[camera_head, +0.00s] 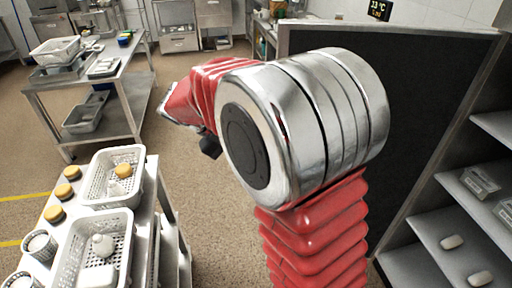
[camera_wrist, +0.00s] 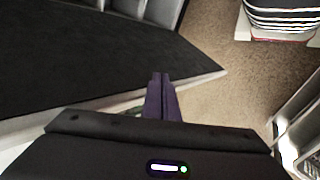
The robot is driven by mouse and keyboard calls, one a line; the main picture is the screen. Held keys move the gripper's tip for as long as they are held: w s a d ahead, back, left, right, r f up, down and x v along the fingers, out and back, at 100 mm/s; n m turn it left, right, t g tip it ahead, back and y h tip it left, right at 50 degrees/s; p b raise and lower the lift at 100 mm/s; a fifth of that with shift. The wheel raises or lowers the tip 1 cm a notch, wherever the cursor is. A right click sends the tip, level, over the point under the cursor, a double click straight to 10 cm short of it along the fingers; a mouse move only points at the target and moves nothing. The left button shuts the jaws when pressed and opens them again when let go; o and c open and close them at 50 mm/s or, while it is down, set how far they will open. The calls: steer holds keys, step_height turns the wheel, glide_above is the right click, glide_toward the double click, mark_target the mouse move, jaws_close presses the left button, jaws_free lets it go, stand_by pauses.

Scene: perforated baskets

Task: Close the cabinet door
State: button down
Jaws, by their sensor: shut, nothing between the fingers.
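The cabinet door (camera_head: 435,110) is a large black panel with a pale metal frame, standing open at the right in the head view. The open cabinet (camera_head: 428,228) beside it shows grey shelves. In the wrist view the black panel (camera_wrist: 80,60) fills the left, with its pale edge running below and a corner near the middle right. My gripper (camera_wrist: 160,78) is shut and empty, its dark fingers overlapping the panel's lower edge in the picture. I cannot tell whether they touch it.
White perforated baskets (camera_head: 78,262) and several yellow-lidded jars stand on a metal table at the lower left. Another metal table (camera_head: 130,65) with trays stands at the back left. Small packages (camera_head: 480,182) lie on the cabinet shelves. Brown floor is clear between the tables.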

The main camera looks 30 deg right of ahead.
steer(key=w+d+f+h, duration=0.1)
steer(key=w+f+h, duration=0.8)
steer(key=w, duration=0.8)
step_height(320, 180, down, 4)
steer(key=shift+d+r+m+g, duration=0.1)
steer(key=shift+d+m+g, duration=0.2)
steer(key=shift+d+g, duration=0.1)
steer(key=s+d, duration=0.5)
steer(key=d, duration=0.3)
steer(key=shift+s, duration=0.2)
